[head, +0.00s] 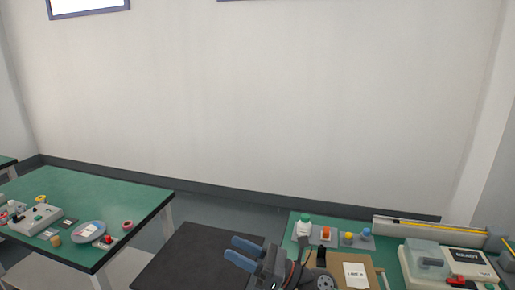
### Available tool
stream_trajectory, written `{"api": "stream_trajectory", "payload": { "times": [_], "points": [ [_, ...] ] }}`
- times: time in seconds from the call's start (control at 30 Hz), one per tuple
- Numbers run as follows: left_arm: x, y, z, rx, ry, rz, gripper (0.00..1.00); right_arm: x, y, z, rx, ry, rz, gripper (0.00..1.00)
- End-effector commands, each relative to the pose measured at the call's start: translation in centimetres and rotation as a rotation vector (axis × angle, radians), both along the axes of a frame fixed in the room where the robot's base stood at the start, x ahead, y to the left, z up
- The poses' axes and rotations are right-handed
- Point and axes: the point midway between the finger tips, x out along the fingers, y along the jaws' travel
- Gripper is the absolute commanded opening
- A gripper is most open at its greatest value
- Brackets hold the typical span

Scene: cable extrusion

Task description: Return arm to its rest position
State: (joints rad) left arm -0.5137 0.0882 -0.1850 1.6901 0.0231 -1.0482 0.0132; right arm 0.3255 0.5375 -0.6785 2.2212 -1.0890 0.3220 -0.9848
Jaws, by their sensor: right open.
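My right gripper (232,248) shows at the bottom centre of the head view, with two blue fingers pointing left. The fingers are apart with nothing between them, so it is open and empty. It appears over the left edge of the right-hand green table (290,228), in front of a dark surface (190,255). My left gripper is not in view.
The right table holds a machine with a clear cover (427,258), a cardboard piece with a label (356,275) and coloured buttons (348,236). Another green table (100,190) at left carries a control box (36,219) and a blue plate (88,231).

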Motion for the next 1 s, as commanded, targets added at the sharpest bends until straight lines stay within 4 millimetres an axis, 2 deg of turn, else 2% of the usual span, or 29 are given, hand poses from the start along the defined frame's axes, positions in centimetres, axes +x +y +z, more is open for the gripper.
{"api": "stream_trajectory", "payload": {
  "times": [0.17, 0.27, 0.37, 0.57, 0.67, 0.77, 0.87, 1.0],
  "points": [
    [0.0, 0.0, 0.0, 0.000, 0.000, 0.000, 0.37, 2.0, -3.5, 0.4, 0.301, 0.353, -0.127, 0.41],
    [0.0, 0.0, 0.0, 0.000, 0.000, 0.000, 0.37, 3.1, -6.0, -0.6, 0.466, 0.551, -0.201, 0.41],
    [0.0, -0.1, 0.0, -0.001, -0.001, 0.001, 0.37, 4.0, -8.8, -2.5, 0.632, 0.752, -0.272, 0.41],
    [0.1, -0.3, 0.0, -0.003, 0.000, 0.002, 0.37, 4.2, -14.4, -8.6, 0.959, 1.139, -0.430, 0.41],
    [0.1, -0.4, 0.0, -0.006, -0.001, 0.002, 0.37, 3.1, -17.0, -12.4, 1.123, 1.328, -0.516, 0.41],
    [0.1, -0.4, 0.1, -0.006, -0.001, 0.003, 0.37, 1.3, -19.3, -16.6, 1.285, 1.508, -0.612, 0.41],
    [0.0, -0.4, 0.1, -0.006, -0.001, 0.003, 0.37, -1.4, -21.3, -20.9, 1.446, 1.681, -0.717, 0.41],
    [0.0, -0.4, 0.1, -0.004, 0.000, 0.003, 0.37, -6.4, -23.3, -26.4, 1.664, 1.900, -0.885, 0.41]
  ]
}}
